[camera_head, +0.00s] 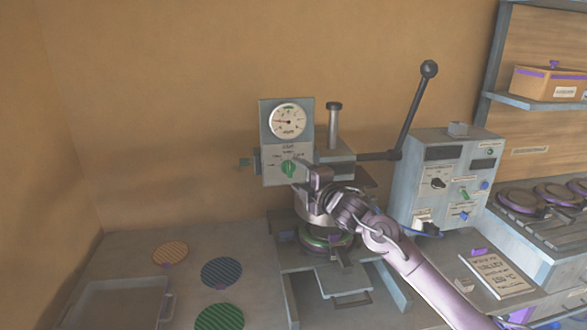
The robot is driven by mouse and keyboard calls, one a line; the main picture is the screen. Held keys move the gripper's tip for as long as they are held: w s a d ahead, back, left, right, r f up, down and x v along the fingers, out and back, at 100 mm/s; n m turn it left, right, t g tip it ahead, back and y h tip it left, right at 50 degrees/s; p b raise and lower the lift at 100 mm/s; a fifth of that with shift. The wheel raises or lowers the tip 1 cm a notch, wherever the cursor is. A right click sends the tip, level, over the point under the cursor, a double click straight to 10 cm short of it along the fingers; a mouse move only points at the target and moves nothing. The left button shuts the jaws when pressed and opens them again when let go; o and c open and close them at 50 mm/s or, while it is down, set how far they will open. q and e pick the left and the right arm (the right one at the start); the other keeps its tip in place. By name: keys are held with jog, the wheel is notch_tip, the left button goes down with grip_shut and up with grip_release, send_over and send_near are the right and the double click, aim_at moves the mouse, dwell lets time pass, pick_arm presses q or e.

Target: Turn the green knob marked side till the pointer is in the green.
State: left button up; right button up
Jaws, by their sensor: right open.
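The press has a front panel with a round white gauge (289,120). Its pointer lies toward the left, and a green band sits at the top of the dial. A green knob (288,169) is on the panel below the gauge, among small labels too small to read. I cannot read which one is marked side. My right gripper (306,180) is open, just right of and slightly below the front knob. I cannot tell whether it touches it. My left gripper is out of view.
A black-knobbed lever (411,105) rises right of the press. A grey control box (443,180) stands further right. Coloured discs, one of them green (219,317), lie on the table at left near a tray (122,287). Space left of the panel is clear.

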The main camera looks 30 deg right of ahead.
aim_at(289, 169)
jog(key=shift+w+a+p, duration=0.2)
jog(key=shift+w+p, duration=0.15)
jog(key=shift+w, duration=1.1)
jog(key=c, duration=1)
